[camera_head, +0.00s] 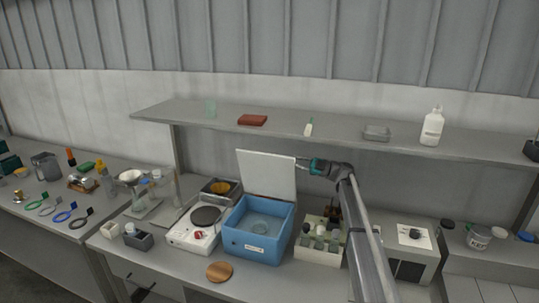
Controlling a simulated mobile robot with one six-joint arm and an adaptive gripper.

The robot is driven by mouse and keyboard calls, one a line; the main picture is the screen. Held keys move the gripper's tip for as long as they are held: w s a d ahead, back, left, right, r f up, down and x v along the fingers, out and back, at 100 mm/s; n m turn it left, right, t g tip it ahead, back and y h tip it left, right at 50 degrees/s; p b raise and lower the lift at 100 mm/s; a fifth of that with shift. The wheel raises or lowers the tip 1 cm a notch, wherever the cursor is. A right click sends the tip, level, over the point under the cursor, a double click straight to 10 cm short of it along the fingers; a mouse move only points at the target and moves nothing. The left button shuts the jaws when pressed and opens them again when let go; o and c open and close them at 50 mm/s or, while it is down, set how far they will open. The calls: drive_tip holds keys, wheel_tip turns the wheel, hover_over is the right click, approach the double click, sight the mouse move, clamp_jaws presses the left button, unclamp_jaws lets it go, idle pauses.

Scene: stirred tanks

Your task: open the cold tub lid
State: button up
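The cold tub (247,246) is a blue box with a small label on its front, standing on the bench in the middle of the view. Its white lid (266,174) stands up nearly vertical at the back, so the tub is open. A round, pale blue shape shows inside the tub. My gripper (301,163) is at the upper right edge of the lid, touching it or very close. Its fingers are small and dark here, and I cannot tell whether they grip the lid.
A hotplate (205,217) stands left of the tub and a bottle crate (318,253) right of it. A round wooden disc (219,271) lies in front. A shelf (341,137) with several items runs above and behind. My arm spans the right of the crate.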

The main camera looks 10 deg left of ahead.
sight(269, 155)
drive_tip(key=p+x, duration=0.2)
drive_tip(key=x, duration=0.9)
clamp_jaws()
